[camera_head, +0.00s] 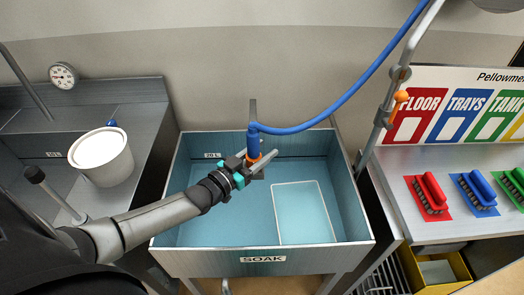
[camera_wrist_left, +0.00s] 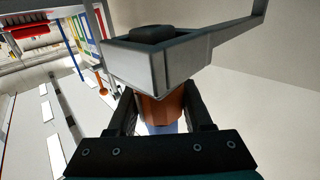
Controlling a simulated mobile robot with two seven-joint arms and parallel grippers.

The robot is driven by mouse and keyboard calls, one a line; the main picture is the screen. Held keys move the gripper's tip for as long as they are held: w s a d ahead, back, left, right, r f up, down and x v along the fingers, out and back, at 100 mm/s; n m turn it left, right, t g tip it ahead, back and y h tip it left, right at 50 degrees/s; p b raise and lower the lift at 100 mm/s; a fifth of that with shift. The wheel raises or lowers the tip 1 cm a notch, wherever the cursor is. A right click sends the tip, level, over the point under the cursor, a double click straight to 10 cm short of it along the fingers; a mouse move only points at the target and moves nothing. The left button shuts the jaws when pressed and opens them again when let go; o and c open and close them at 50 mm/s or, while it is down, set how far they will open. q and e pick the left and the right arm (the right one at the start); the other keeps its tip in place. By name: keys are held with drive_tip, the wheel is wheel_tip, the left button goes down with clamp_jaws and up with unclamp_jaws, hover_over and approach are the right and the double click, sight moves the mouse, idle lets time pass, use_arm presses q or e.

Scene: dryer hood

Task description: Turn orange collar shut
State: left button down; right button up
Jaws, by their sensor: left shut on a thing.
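The orange collar (camera_head: 268,156) sits below the blue end fitting (camera_head: 253,141) of the hose, over the soak sink (camera_head: 210,225). My left gripper (camera_head: 250,166) reaches in from the left and is shut around the collar. In the left wrist view the orange collar (camera_wrist_left: 164,108) lies between the two dark fingers of my left gripper (camera_wrist_left: 163,118). A grey metal body with a black cap stands just beyond the collar there. The collar's far side is hidden. My right gripper is not in view.
A blue hose (camera_head: 340,103) loops from the fitting up to the top right. A grey pole (camera_head: 385,110) with an orange lever (camera_head: 400,96) stands right of the sink. A white bucket (camera_head: 102,157) stands on the left counter; coloured brushes lie on the right shelf. A pale rectangular panel (camera_head: 303,213) shows in the sink.

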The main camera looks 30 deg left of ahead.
use_arm(q)
drive_tip(key=shift+d+m+h+b, duration=0.1)
drive_tip(key=shift+m+h+b, duration=0.4)
drive_tip(key=shift+h+b, duration=0.25)
drive_tip(key=shift+c, duration=1.5)
unclamp_jaws()
drive_tip(key=p+v, duration=0.1)
drive_tip(key=v, duration=1.4)
drive_tip(key=shift+s+r, duration=0.15)
drive_tip(key=shift+r, duration=0.15)
drive_tip(key=shift+f, duration=0.1)
